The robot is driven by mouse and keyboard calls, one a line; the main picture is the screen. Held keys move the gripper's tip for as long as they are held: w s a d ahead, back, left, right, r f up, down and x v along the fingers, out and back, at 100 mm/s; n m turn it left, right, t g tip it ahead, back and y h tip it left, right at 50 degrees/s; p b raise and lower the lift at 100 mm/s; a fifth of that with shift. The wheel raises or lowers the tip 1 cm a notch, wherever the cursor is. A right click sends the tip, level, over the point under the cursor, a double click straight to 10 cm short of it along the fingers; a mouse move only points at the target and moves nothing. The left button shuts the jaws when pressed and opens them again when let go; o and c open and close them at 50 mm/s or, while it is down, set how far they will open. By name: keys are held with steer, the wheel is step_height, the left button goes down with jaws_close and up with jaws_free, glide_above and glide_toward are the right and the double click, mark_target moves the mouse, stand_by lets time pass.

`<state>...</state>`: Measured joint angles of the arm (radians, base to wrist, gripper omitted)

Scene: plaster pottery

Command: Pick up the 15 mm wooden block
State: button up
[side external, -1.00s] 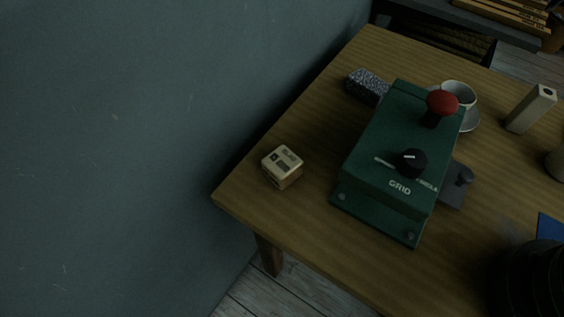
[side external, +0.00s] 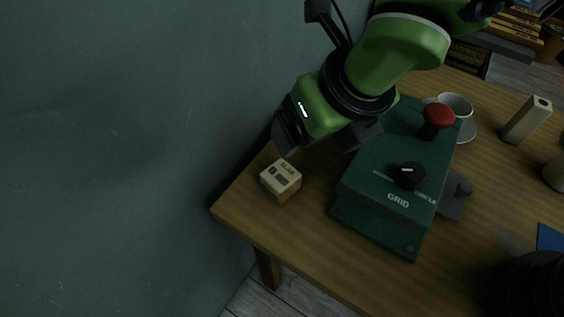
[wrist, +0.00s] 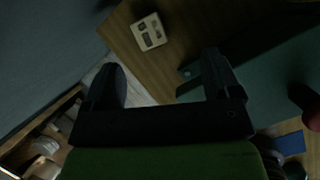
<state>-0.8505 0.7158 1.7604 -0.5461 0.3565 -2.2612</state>
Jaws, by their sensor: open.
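A small pale wooden block (side external: 281,181) with dark printed labels on top sits near the left corner of the wooden table. The print is too small to read surely. It also shows in the wrist view (wrist: 149,32), at the top, beyond my fingertips. My gripper (side external: 322,142) is open and empty, above and behind the block and to its right in the side view. Its two dark fingers stand wide apart in the wrist view (wrist: 161,72). They are not touching the block.
A green box (side external: 385,195) marked GRID, with a black knob and red button (side external: 438,116), stands right of the block. A cup (side external: 456,104) and a tall wooden piece (side external: 527,120) are farther right. A wall (side external: 120,150) borders the table's left side.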

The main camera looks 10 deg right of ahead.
mark_target(281, 175)
steer(key=a+f+n, duration=0.1)
steer(key=f, duration=0.1)
steer(key=a+f+n, duration=0.1)
steer(key=f, duration=0.1)
steer(key=f+n, duration=0.1)
steer(key=f, duration=0.1)
steer(key=shift+a, duration=0.4)
steer(key=shift+s+x, duration=0.2)
steer(key=shift+x, duration=2.95)
steer(key=c, duration=1)
